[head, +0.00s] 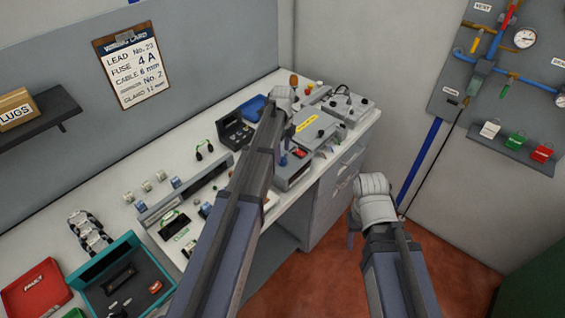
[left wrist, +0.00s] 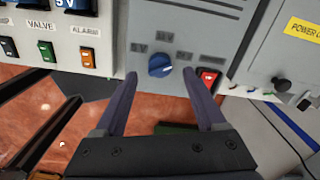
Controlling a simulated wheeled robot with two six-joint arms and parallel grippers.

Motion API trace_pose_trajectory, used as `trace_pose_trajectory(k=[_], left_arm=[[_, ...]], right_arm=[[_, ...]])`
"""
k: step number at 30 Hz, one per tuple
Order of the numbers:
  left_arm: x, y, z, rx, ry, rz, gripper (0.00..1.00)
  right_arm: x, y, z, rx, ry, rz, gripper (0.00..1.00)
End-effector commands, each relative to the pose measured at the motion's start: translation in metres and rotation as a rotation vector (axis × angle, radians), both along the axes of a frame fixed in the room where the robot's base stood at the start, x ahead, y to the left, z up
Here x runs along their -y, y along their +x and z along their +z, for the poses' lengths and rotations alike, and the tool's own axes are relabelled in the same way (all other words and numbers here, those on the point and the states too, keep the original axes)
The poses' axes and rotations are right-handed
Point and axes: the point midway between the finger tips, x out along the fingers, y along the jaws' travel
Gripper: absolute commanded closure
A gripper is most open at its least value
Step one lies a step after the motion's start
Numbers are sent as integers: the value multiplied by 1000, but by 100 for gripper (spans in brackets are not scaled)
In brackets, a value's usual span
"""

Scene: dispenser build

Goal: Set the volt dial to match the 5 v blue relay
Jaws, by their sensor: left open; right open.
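The volt dial is a round blue knob (left wrist: 160,65) with a pale pointer mark, on a grey panel in the left wrist view. Printed voltage labels surround it; 5V appears at its upper left, and the pointer's exact setting is unclear. My left gripper (left wrist: 160,76) is open, its fingers on either side of the knob and apart from it. In the head view, my left gripper (head: 284,156) hangs over the dial's box, hiding the knob. A blue block marked 5V (left wrist: 76,6) is cut off at the left wrist view's top. My right gripper (head: 352,238) is off the bench's front edge, empty.
A red switch (left wrist: 208,78) sits close to the right finger, beside the dial. Several labelled rockers, including a green one (left wrist: 46,49), are at left. A grey box with a yellow label (head: 306,123) stands behind the dial's box. A teal tray (head: 83,282) is at front left.

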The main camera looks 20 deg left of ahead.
Motion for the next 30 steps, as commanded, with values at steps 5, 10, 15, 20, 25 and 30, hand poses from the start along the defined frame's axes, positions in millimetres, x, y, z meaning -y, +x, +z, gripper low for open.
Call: trace_pose_trajectory(k=[5,10,15,20,25,30], left_arm=[[0,0,-28,0,0,0,27],[0,0,-34,0,0,0,27],[0,0,-33,0,0,0,27],[0,0,-33,0,0,0,35],[0,0,-33,0,0,0,54],[0,0,-33,0,0,0,74]], right_arm=[[0,0,-28,0,0,0,50],[0,0,-34,0,0,0,50],[0,0,-33,0,0,0,50],[0,0,-33,0,0,0,50],[0,0,-33,0,0,0,50],[0,0,-33,0,0,0,50]])
